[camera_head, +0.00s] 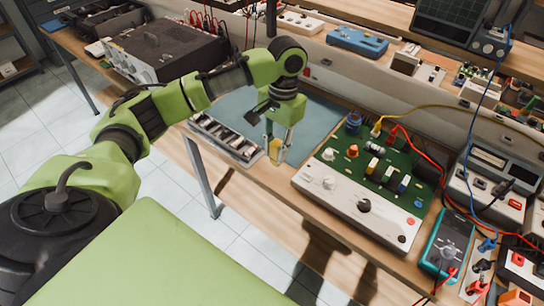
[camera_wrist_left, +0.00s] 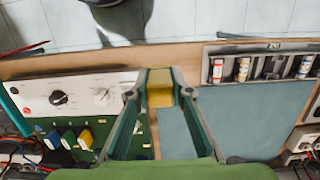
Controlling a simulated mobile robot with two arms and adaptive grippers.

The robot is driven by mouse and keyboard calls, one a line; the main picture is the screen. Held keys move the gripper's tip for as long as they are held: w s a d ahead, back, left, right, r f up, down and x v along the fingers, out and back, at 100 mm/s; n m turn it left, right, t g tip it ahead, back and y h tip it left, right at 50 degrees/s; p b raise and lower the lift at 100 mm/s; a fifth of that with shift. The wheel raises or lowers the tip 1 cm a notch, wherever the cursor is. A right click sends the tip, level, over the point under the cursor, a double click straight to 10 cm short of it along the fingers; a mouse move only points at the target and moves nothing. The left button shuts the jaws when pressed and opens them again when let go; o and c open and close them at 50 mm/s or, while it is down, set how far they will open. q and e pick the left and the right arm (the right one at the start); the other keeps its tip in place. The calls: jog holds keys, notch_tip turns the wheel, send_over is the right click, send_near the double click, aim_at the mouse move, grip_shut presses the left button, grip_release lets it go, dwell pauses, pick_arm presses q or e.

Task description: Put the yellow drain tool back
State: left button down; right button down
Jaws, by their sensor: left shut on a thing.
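The yellow drain tool (camera_head: 274,151) is held between the fingertips of my left gripper (camera_head: 280,138), near the front edge of the workbench. In the left wrist view the tool (camera_wrist_left: 160,88) shows as a yellow block between the two fingers of the left gripper (camera_wrist_left: 161,92). The fingers hide part of it. A grey slotted tray (camera_head: 250,157) lies left of the gripper along the bench edge; it also shows in the left wrist view (camera_wrist_left: 285,46) at upper right, with several small cylindrical items in it. I see the tool beside the tray, not in it. My right gripper is out of view.
A white control panel with green board (camera_head: 340,195) stands right of the gripper. A teal multimeter (camera_head: 447,243) and red and yellow cables lie farther right. A blue-grey mat (camera_head: 313,114) behind the gripper is mostly clear. A bench instrument (camera_head: 165,50) stands at back left.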

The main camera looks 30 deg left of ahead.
pick_arm(q)
jog(key=a+f, duration=0.1)
jog(key=f, duration=0.1)
jog(key=w+f+p, duration=0.1)
jog(key=f, duration=0.2)
jog(key=w+a+f, duration=0.1)
jog(key=f, duration=0.1)
jog(key=shift+w+a+f, duration=0.15)
jog(key=shift+a, duration=0.2)
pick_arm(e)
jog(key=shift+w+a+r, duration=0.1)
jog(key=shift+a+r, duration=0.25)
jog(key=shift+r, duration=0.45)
pick_arm(q)
jog(key=shift+f, duration=0.1)
jog(key=c, duration=1.8)
grip_release()
jog(key=shift+f, duration=0.1)
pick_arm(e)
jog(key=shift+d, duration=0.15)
